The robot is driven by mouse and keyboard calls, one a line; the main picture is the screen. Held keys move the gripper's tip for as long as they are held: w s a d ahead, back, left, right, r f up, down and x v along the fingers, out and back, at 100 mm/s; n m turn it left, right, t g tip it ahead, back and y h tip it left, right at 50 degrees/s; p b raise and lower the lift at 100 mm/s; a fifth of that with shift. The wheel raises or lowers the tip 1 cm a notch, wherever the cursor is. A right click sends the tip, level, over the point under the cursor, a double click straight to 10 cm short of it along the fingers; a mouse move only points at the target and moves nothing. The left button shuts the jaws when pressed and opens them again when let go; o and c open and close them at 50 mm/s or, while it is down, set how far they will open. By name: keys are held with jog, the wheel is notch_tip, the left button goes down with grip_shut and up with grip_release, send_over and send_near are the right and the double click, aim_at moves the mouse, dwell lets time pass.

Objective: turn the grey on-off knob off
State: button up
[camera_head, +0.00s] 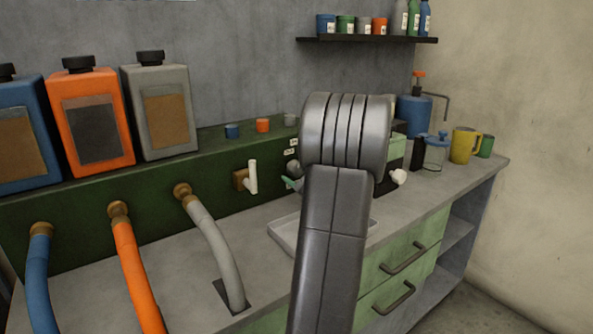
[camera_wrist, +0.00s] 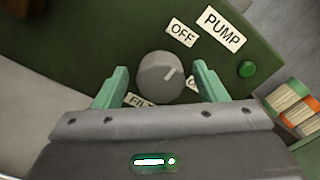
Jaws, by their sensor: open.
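The grey knob (camera_wrist: 158,79) sits on the green panel in the wrist view. My gripper (camera_wrist: 160,69) is open, with one teal finger on each side of the knob. Small gaps show between the fingers and the knob, so it is not clamped. In the head view my arm hides most of the gripper and the panel there. A teal fingertip shows left of the arm.
A PUMP label (camera_wrist: 222,27) and a green button (camera_wrist: 246,69) are right of the knob. In the head view, a white-handled lever (camera_head: 252,177) stands left of my gripper. A pale tray (camera_head: 285,234) lies below on the counter. Hoses (camera_head: 135,270) run at left.

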jog(key=v, duration=1.3)
jog(key=shift+p, duration=0.35)
jog(key=x, duration=1.4)
jog(key=shift+b, duration=0.35)
jog(key=shift+s+d, duration=0.1)
